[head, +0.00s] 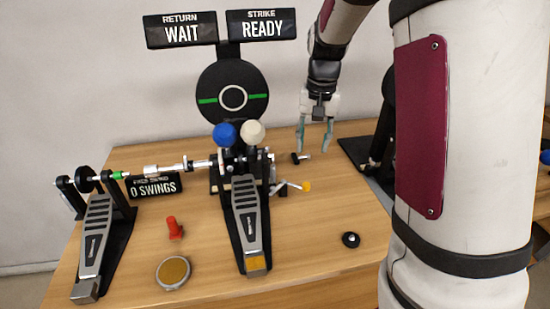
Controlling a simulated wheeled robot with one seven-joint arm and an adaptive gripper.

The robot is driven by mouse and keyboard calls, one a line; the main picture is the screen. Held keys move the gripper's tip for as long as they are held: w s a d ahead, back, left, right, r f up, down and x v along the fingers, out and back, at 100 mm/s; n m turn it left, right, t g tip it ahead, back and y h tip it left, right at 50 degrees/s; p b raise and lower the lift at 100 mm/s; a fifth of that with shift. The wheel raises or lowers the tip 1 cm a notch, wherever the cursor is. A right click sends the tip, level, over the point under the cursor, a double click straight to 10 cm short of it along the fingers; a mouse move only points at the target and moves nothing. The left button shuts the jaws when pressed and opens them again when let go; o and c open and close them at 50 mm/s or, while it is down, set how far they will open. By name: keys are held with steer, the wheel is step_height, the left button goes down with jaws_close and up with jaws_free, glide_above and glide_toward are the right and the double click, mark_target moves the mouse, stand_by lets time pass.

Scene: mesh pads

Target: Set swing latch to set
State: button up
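A small silver lever with an orange tip (291,186) sticks out to the right from the base of the middle pedal; it looks like the swing latch, but I see no label on it. The middle pedal (246,214) has a grey footplate, with a blue ball and a white ball above it. My gripper (314,150) points down behind and above the lever, slightly to its right. Its two fingers are apart with nothing between them. I cannot read whether the latch is set.
A left pedal (95,236) joins the middle one by a rod. Signs read RETURN WAIT (181,31) and STRIKE READY (262,25).

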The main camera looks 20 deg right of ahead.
mark_target(306, 184)
steer(key=f, duration=0.5)
steer(key=w+f+p, duration=0.1)
steer(key=f, duration=0.5)
steer(key=w+f, duration=0.1)
steer(key=f, duration=0.4)
steer(key=shift+d+f, duration=0.15)
steer(key=shift+d, duration=0.2)
jaws_close()
